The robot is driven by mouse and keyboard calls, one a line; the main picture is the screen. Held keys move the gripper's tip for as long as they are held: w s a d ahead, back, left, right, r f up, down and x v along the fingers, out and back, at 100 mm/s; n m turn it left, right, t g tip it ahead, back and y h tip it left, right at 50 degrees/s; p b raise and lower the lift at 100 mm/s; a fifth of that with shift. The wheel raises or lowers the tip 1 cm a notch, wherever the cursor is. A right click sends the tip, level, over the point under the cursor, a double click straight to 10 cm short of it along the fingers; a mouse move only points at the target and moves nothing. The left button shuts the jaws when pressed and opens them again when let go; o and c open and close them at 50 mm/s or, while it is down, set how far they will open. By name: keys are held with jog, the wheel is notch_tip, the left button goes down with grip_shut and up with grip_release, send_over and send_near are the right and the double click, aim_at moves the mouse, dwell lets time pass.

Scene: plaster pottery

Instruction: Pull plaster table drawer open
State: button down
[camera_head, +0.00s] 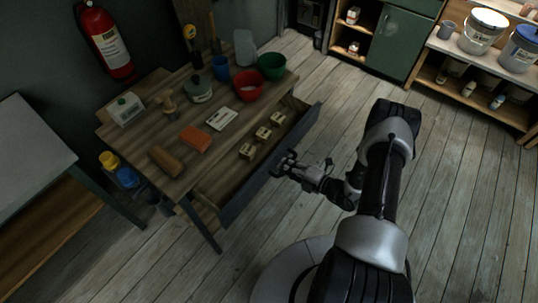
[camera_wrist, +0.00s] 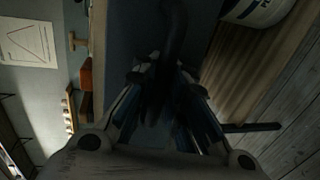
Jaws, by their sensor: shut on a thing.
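The plaster table (camera_head: 150,140) is wooden and stands at the left in the head view. Its drawer (camera_head: 215,193) is pulled out, with a dark front, and several small light boxes (camera_head: 263,133) lie inside. My gripper (camera_head: 286,163) is at the middle of the drawer front, shut on the drawer handle. In the wrist view the dark handle (camera_wrist: 172,40) runs between the fingers, against the drawer front (camera_wrist: 130,40). That view is dark, and the exact contact is hard to see.
Bowls, a blue cup, an orange block and a brown roll (camera_head: 166,161) stand on the tabletop. A fire extinguisher (camera_head: 106,40) hangs on the wall. Shelves with buckets (camera_head: 483,30) are at the upper right. The plank floor right of the drawer is clear apart from my base.

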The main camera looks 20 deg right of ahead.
jog(key=f+v, duration=0.2)
jog(key=v, duration=0.7)
jog(key=shift+s+d+r, duration=0.2)
jog(key=c, duration=1.9)
grip_release()
jog(key=v, duration=1.2)
